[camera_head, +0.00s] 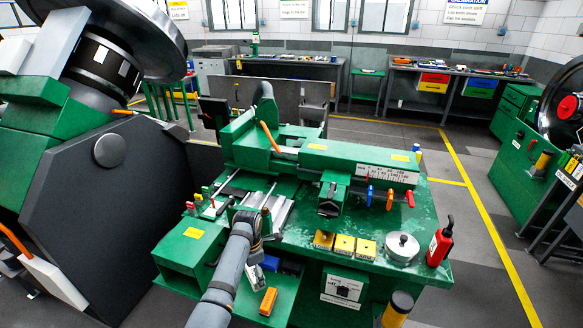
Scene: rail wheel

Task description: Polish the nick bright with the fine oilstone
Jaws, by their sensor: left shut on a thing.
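My left gripper (264,228) is at the end of the grey arm that rises from the bottom of the picture. It is over the left front part of the green lathe (335,158), beside the bright metal slideways (238,194). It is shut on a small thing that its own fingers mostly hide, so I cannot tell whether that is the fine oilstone. The nick cannot be made out at this size. My right gripper is not in view.
Yellow-topped blocks (344,244), a round metal lidded pot (402,246) and a red bottle (440,243) stand along the right front of the green top. An orange block (268,301) lies on the lower shelf. A large wheel (110,40) rises at left.

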